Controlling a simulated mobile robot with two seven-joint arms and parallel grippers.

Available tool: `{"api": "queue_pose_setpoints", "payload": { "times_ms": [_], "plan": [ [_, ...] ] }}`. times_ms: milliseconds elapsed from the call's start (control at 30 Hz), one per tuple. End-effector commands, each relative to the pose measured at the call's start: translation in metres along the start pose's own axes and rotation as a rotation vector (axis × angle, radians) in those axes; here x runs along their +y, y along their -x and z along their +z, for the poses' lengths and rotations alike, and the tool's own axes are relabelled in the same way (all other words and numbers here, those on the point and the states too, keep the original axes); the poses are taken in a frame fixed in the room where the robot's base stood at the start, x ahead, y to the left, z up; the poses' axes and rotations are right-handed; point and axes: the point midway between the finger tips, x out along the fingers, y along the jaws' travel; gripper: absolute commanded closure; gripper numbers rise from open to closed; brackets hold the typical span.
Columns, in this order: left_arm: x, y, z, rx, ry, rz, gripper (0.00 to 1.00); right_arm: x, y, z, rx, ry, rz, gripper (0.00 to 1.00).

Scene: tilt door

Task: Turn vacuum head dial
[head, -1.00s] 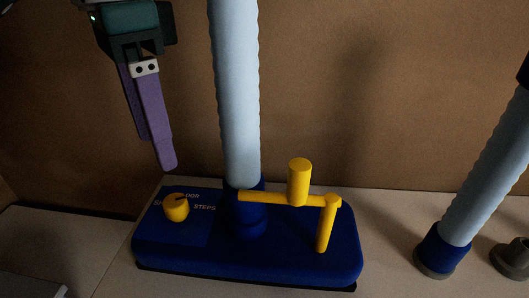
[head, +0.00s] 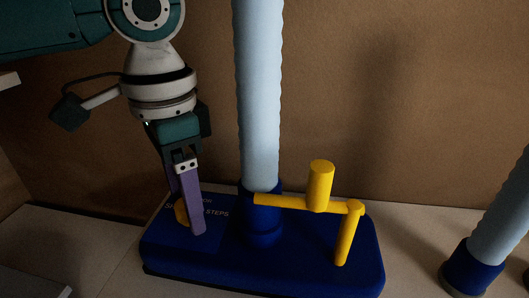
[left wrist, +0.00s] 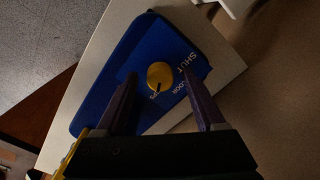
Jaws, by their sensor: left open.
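The vacuum head (head: 300,262) is a blue block lying on a pale shelf. Its yellow dial (head: 181,214) sits on the left part, beside white lettering, and is partly hidden behind my left gripper's purple finger. In the left wrist view the round dial (left wrist: 160,75) shows a dark pointer mark toward "STEPS", with "SHUT" and "DOOR" printed nearby. My left gripper (head: 190,228) points down at the dial. In the left wrist view its two purple fingers (left wrist: 160,82) are open, one on each side of the dial, with gaps. My right gripper is not in view.
A yellow crank-like handle (head: 320,188) rises from the vacuum head's right side. A light blue hose (head: 258,90) stands in its middle, close right of my left gripper. Another hose (head: 495,225) stands at the far right. A brown wall (head: 420,100) is behind.

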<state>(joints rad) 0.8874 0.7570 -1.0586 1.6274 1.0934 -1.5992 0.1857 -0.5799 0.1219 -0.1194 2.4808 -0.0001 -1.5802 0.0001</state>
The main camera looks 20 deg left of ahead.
Motion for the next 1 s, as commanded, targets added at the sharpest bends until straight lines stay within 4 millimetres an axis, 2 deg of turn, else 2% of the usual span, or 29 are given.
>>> {"api": "queue_pose_setpoints", "payload": {
  "times_ms": [67, 700, 1000],
  "plan": [
    [0.0001, 0.0001, 0.0, 0.0, 0.0, 0.0, 0.29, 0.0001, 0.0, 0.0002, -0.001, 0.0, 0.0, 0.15],
    [0.0001, 0.0004, -0.0001, 0.0, 0.0, 0.0, 1.0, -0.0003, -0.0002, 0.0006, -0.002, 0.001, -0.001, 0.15],
    [0.0002, 0.0013, -0.0001, 0.0, -0.008, 0.0, 1.0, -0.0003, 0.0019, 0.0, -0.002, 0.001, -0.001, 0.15]
  ]
}}
